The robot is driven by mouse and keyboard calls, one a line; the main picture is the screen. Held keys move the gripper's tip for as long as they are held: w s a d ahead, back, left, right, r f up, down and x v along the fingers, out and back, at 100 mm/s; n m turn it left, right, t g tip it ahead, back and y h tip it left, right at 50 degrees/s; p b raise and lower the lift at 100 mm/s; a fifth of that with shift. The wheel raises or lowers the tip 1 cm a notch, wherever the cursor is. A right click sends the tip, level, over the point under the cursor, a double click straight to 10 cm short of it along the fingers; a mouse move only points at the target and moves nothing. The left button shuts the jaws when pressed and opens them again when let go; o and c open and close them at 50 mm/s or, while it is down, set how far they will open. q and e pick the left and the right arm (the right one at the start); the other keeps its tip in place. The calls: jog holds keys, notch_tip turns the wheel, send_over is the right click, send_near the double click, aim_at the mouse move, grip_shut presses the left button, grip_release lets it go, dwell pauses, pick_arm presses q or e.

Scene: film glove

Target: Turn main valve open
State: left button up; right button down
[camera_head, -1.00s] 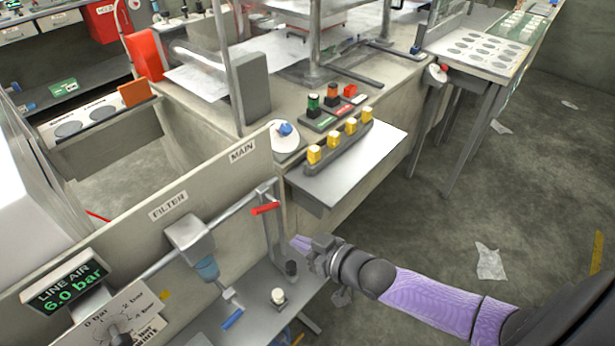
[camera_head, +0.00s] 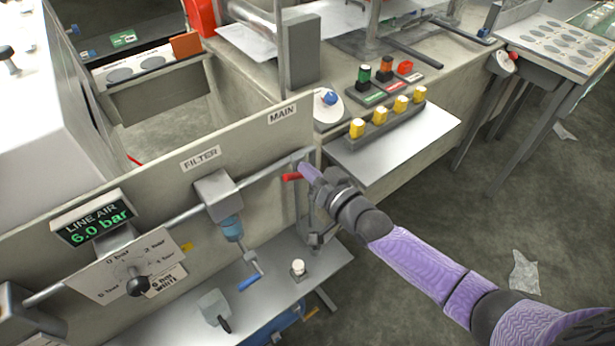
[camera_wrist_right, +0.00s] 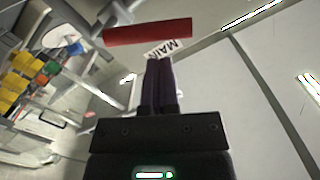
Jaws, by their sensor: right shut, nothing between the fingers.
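The main valve's red lever (camera_head: 292,177) sits on the pipe below the MAIN label (camera_head: 283,114). In the right wrist view the lever (camera_wrist_right: 148,31) runs across the picture just beyond the fingertips. My right gripper (camera_head: 307,170) is shut and empty, its purple fingers close beside the lever and covering part of the valve. In the right wrist view its shut fingers (camera_wrist_right: 158,68) point at the MAIN label (camera_wrist_right: 163,48); I cannot tell whether they touch the lever. My left gripper is not in view.
The pipe also carries a filter unit (camera_head: 218,192) and a dial plate (camera_head: 128,265). A display (camera_head: 93,218) reads LINE AIR 6.0 bar. A lower shelf (camera_head: 270,310) lies beneath. A ledge (camera_head: 400,140) with yellow blocks is right of the panel.

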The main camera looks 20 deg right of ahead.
jog(key=shift+a+f, duration=0.2)
jog(key=shift+f, duration=0.15)
jog(key=n, duration=0.2)
jog(key=a+f+n, duration=0.1)
jog(key=f+n, duration=0.1)
jog(key=n, duration=0.1)
jog(key=shift+s+a+n+p, duration=0.25)
jog(key=shift+n+p, duration=0.05)
